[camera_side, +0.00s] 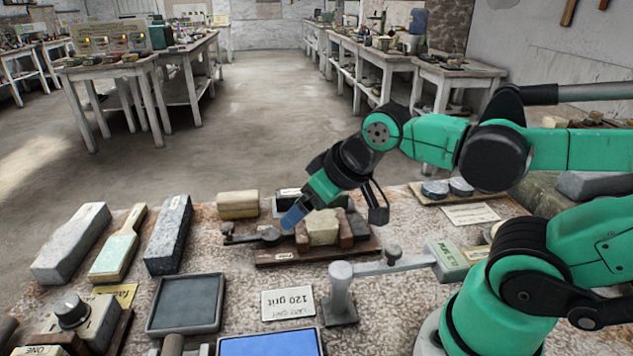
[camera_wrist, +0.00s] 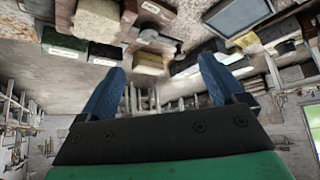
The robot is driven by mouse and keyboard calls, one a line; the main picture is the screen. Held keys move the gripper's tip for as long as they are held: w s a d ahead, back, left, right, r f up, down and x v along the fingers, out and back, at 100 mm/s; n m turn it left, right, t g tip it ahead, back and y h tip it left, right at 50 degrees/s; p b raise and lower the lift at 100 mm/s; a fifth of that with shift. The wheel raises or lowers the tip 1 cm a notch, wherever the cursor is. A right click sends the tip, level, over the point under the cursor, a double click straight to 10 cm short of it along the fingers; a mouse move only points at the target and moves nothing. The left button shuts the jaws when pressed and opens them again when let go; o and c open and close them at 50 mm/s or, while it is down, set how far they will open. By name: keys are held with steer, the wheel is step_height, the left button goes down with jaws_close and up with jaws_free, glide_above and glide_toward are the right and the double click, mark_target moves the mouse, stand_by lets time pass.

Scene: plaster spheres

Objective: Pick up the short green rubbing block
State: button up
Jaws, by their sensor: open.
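My gripper (camera_side: 291,218) is open, its blue fingers tilted down near the left part of a wooden fixture. In the wrist view both fingers of my gripper (camera_wrist: 158,78) stand apart with no object held between them. A dark green block with a white label (camera_wrist: 65,43) shows at upper left in the wrist view, outside the fingers. I cannot tell for certain that it is the short green rubbing block. A dark labelled block (camera_side: 284,200) behind the fixture in the side view may be the same one, partly hidden by my gripper.
The wooden fixture (camera_side: 280,259) holds a pale block (camera_side: 322,227) between reddish-brown blocks. A metal post (camera_side: 340,290) with a side arm stands in front. Grey stones, a green-faced paddle (camera_side: 115,254) and a dark tray (camera_side: 186,302) lie left. A pale green labelled block (camera_side: 447,261) is right.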

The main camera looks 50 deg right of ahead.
steer(key=w+d+f+n+g+y, duration=0.1)
steer(key=w+d+f+n, duration=0.1)
steer(key=d, duration=0.4)
steer(key=w+d+f+n+g+y, duration=0.1)
steer(key=w+d+f+n, duration=0.1)
steer(key=d, duration=0.5)
steer(key=w+d+f+n+g, duration=0.1)
steer(key=w+d+f+n, duration=0.2)
steer(key=d, duration=0.4)
steer(key=shift+w+d+n+g+y, duration=0.25)
steer(key=shift+w+n+g+y, duration=0.15)
steer(key=shift+n, duration=0.1)
steer(key=shift+d+f, duration=0.15)
steer(key=shift+f, duration=0.1)
steer(key=shift+w+f, duration=0.1)
steer(key=shift+f, duration=0.2)
steer(key=x, duration=0.5)
jaws_close()
